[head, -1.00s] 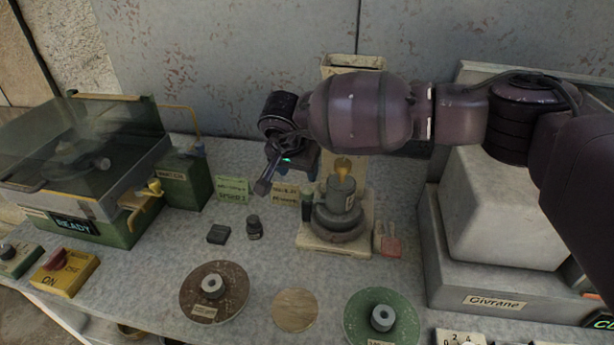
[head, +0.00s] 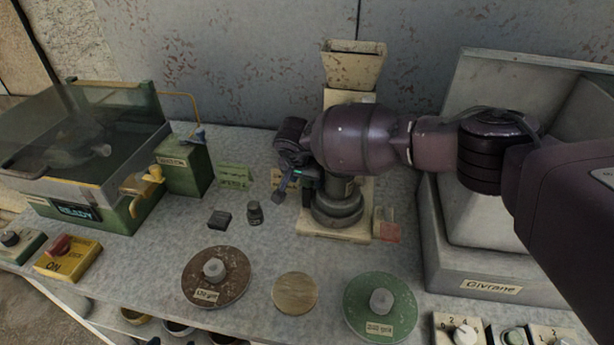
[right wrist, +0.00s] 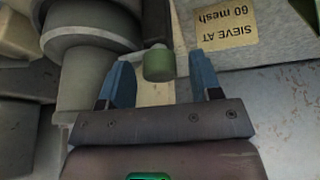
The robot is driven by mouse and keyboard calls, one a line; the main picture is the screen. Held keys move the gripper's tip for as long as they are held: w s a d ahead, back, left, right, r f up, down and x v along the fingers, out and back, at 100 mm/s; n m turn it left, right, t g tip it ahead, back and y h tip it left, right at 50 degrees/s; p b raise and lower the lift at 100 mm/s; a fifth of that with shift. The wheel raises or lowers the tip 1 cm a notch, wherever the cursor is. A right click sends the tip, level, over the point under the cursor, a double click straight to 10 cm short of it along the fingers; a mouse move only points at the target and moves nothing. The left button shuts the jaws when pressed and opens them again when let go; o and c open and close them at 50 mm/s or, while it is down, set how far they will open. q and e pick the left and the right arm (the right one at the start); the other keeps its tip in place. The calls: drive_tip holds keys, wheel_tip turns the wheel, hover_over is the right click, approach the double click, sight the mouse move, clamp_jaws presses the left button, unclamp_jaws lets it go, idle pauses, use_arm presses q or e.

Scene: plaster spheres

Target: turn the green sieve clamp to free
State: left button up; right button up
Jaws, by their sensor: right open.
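The green sieve clamp (right wrist: 159,64) shows in the right wrist view as a short green cylinder on a pale stem. It stands between and just beyond the fingertips of my right gripper (right wrist: 160,82), with clear gaps on both sides. The gripper's blue fingers are open and empty. In the head view my right gripper (head: 294,190) is low at the left side of the grey sieve machine (head: 338,208), and arm and gripper hide most of the clamp there. My left gripper is not in view.
A label reading "SIEVE AT 60 mesh" (right wrist: 226,28) lies beside the clamp. A dark block (head: 219,219) and small weight (head: 255,213) stand left of the machine. Brown (head: 232,278) and green discs (head: 393,297) lie in front. A grey Givrane box (head: 485,285) stands right.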

drive_tip(key=c, duration=0.9)
